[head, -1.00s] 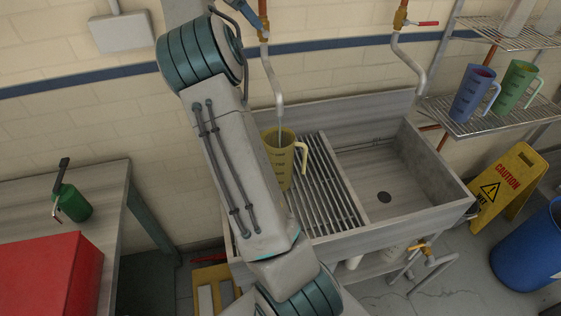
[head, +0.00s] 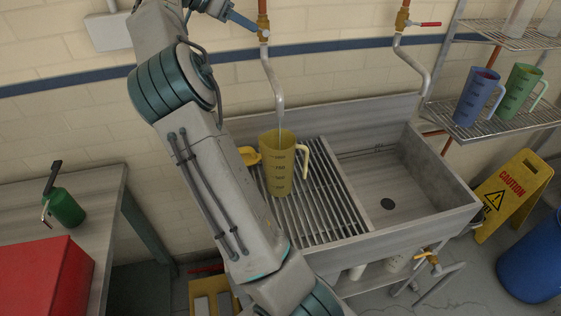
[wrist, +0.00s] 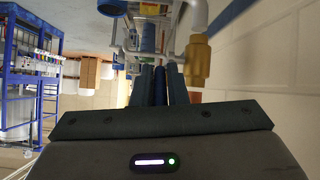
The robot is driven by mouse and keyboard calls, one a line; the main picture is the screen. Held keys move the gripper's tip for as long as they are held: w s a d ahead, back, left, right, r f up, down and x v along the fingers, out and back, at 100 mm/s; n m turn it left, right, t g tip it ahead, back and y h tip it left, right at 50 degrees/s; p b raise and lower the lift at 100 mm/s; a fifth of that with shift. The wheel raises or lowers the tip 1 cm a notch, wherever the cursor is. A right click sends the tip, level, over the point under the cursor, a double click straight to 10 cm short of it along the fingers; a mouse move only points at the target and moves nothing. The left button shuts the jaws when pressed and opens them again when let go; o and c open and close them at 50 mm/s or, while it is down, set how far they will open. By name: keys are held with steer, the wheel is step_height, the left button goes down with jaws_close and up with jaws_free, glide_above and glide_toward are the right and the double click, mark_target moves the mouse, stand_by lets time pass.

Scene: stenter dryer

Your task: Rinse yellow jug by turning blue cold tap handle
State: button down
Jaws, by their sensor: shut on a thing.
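The yellow jug (head: 277,165) stands upright on the slatted drainboard of the sink, under the left spout (head: 278,92). A thin pale stream of water shows between the spout and the jug's open top. The blue cold tap handle (head: 246,23) sits on the left brass pipe, slanting up to the left. My gripper (head: 227,12) is at the handle's outer end, partly cut off by the top of the head view. In the wrist view my gripper (wrist: 160,88) is shut on the blue handle (wrist: 159,84), which shows between the dark fingers.
A second tap with a red handle (head: 428,24) is to the right. A blue jug (head: 476,97) and a green jug (head: 519,90) stand on the wire shelf. The sink basin (head: 405,190) is empty. A caution sign (head: 515,185) and blue bin (head: 533,255) are at right.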

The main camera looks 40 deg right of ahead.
steer(key=shift+f, duration=0.25)
steer(key=f+g+h+b, duration=0.1)
steer(key=b, duration=0.2)
steer(key=h+b, duration=0.2)
steer(key=b, duration=0.1)
steer(key=shift+w+a+f+g+h, duration=0.15)
steer(key=shift+a+f+g+h, duration=0.15)
steer(key=shift+a+f+g, duration=0.1)
